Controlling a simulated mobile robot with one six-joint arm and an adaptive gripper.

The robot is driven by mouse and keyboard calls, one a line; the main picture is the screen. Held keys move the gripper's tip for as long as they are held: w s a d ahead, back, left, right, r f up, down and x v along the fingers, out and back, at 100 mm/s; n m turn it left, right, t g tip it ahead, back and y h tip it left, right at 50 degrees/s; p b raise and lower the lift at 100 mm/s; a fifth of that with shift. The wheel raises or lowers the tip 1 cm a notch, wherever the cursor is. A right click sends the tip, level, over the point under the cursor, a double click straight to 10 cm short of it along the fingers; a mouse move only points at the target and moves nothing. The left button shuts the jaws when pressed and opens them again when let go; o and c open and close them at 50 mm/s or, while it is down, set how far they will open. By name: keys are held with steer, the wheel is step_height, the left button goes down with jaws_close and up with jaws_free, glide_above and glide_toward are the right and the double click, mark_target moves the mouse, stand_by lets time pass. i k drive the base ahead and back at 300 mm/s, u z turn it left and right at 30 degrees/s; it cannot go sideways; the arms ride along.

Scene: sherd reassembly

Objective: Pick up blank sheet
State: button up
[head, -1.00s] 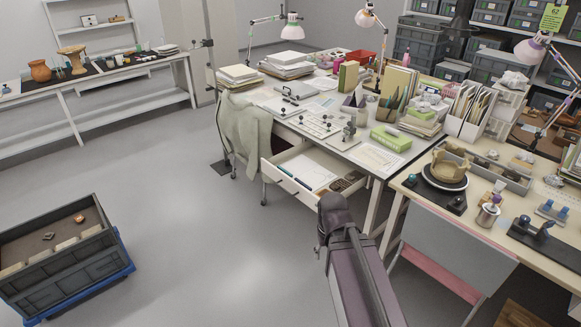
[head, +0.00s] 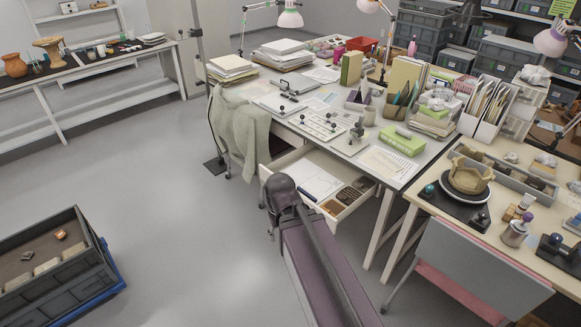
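A plain white sheet (head: 310,178) lies in the open desk drawer (head: 345,214), left of a small compartment tray. I see no marks on it at this size. A dark pen lies by its lower left edge. Another sheet (head: 388,165), with faint printing, lies on the desktop above the drawer.
The desk (head: 352,148) holds paper stacks, a green box (head: 402,140), a pen cup and lamps. A green cloth (head: 240,128) hangs at the desk's left. A grey crate (head: 60,265) stands lower left. The floor between is clear.

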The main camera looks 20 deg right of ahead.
mark_target(303, 169)
steer(key=z, duration=0.1)
steer(key=i, duration=0.85)
steer(key=z, duration=0.3)
